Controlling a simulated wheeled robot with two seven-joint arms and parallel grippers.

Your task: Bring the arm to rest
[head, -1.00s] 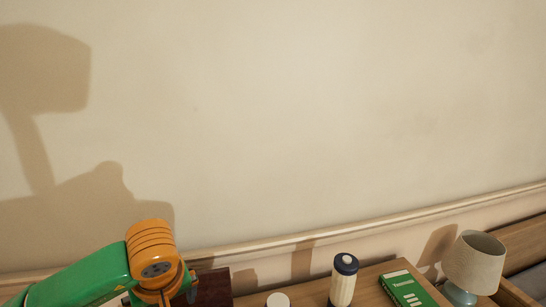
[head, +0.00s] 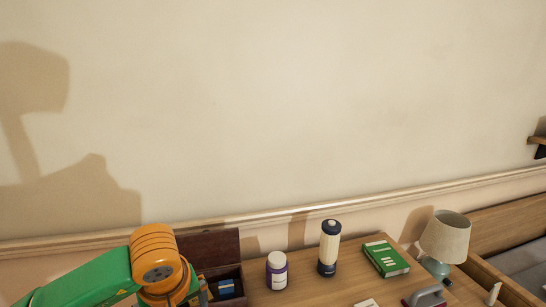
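My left arm (head: 90,277), green with an orange joint (head: 158,262), comes in from the lower left. Its gripper is below the picture edge or hidden behind the joint. My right arm and its gripper do not show. Behind the orange joint, a dark wooden box (head: 212,246) stands open with its lid up and some blue items inside.
On the wooden table (head: 318,290) stand a white and purple jar (head: 277,272), a cream bottle with dark ends (head: 329,248), a green book (head: 385,258) and a lamp (head: 445,240). A grey object (head: 424,296) lies at the front. A plain wall is behind.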

